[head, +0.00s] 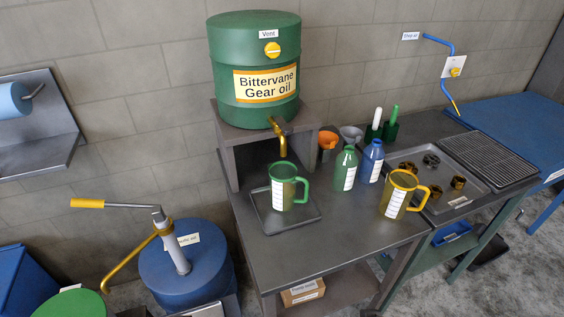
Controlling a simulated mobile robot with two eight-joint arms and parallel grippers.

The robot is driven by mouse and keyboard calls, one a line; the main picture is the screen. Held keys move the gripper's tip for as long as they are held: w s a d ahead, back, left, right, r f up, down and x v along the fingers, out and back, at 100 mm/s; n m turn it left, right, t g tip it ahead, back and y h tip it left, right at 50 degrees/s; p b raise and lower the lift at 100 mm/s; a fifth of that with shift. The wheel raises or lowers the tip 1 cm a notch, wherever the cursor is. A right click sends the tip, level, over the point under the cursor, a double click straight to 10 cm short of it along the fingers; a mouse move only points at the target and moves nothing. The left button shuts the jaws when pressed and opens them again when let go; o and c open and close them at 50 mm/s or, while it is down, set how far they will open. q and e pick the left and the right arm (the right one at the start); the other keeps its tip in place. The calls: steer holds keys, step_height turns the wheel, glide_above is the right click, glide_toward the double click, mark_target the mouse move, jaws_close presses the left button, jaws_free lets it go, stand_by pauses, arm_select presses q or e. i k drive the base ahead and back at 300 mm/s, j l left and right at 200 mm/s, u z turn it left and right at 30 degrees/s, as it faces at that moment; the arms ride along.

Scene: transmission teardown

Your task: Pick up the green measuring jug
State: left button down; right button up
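The green measuring jug (281,188) stands upright on a dark drip tray (263,222) on the grey table. It has a white scale label on its front and its handle points right. It sits below the brass tap (283,146) of the green gear oil drum, with a gap between spout and rim. Neither of my grippers is in the head view.
A yellow jug (396,195), a green bottle (345,170) and a blue bottle (371,161) stand right of the green jug. The drum (255,57) rests on a raised stand (229,153) behind it. The table's front (330,258) is clear.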

mark_target(289, 189)
steer(key=l+u, duration=0.75)
steer(key=i+l+u, duration=0.1)
steer(key=u, duration=0.25)
steer(key=i, duration=0.1)
